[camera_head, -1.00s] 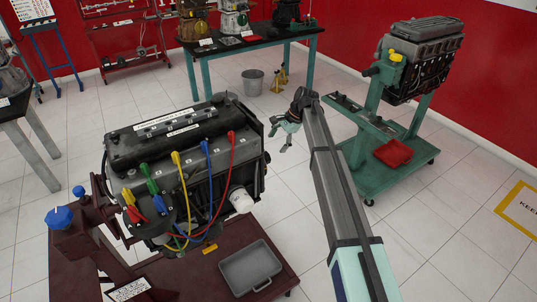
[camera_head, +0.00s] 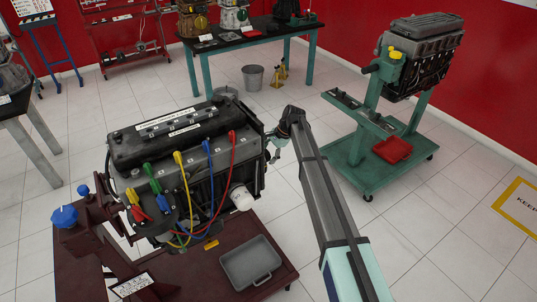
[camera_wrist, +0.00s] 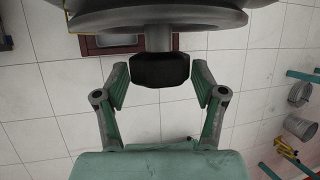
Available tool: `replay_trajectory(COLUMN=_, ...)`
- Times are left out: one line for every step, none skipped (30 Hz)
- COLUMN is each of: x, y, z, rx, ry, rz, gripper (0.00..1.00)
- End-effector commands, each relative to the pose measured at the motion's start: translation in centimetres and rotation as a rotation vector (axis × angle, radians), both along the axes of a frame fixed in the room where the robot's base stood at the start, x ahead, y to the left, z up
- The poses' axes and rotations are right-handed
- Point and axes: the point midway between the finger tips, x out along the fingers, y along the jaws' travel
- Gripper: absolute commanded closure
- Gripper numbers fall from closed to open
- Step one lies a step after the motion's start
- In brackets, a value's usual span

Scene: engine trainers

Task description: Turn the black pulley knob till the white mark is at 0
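The black pulley knob (camera_wrist: 160,70) shows in the wrist view on a short grey shaft below a large dark disc (camera_wrist: 160,18). No white mark or 0 is readable in either view. My gripper (camera_wrist: 159,76) is open, with one green finger on each side of the knob and visible gaps. In the head view my gripper (camera_head: 277,142) is at the right end of the engine (camera_head: 185,165), close to its dark end face. The knob is not discernible there, since the engine and my arm crowd it.
The engine stands on a maroon stand (camera_head: 215,285) with a grey tray (camera_head: 250,262). Coloured cables (camera_head: 208,150) loop over its front. A green engine stand (camera_head: 365,160) is at the right. A grey bucket (camera_head: 253,77) stands behind. White floor is clear between the stands.

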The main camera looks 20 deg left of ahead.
Motion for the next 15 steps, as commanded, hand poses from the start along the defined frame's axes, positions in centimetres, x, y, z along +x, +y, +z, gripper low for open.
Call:
replay_trajectory(x=-0.01, y=0.00, z=0.01, rx=0.000, ry=0.000, rz=0.000, gripper=0.59)
replay_trajectory(x=-0.01, y=0.00, z=0.01, rx=0.000, ry=0.000, rz=0.000, gripper=0.70)
replay_trajectory(x=-0.01, y=0.00, z=0.01, rx=0.000, ry=0.000, rz=0.000, gripper=0.80)
replay_trajectory(x=-0.01, y=0.00, z=0.01, rx=0.000, ry=0.000, rz=0.000, gripper=0.80)
replay_trajectory(x=-0.01, y=-0.01, z=0.01, rx=0.000, ry=0.000, rz=0.000, gripper=0.80)
replay_trajectory(x=-0.01, y=0.00, z=0.00, rx=-0.001, ry=0.000, rz=0.000, gripper=0.81)
replay_trajectory(x=-0.02, y=-0.01, z=0.00, rx=0.000, ry=0.000, rz=0.000, gripper=0.81)
replay_trajectory(x=-0.03, y=-0.01, z=-0.01, rx=0.000, ry=0.000, rz=0.000, gripper=0.81)
replay_trajectory(x=-0.03, y=-0.03, z=-0.04, rx=0.001, ry=0.000, rz=0.000, gripper=0.81)
replay_trajectory(x=-0.04, y=-0.03, z=-0.06, rx=0.003, ry=-0.002, rz=0.000, gripper=0.81)
replay_trajectory(x=-0.07, y=-0.04, z=-0.09, rx=0.005, ry=-0.004, rz=0.000, gripper=0.81)
replay_trajectory(x=-0.09, y=-0.06, z=-0.13, rx=0.009, ry=-0.007, rz=0.000, gripper=0.81)
replay_trajectory(x=-0.12, y=-0.07, z=-0.18, rx=0.014, ry=-0.010, rz=-0.001, gripper=0.81)
replay_trajectory(x=-0.14, y=-0.10, z=-0.22, rx=0.019, ry=-0.014, rz=0.000, gripper=0.81)
replay_trajectory(x=-0.18, y=-0.12, z=-0.28, rx=0.028, ry=-0.021, rz=-0.001, gripper=0.81)
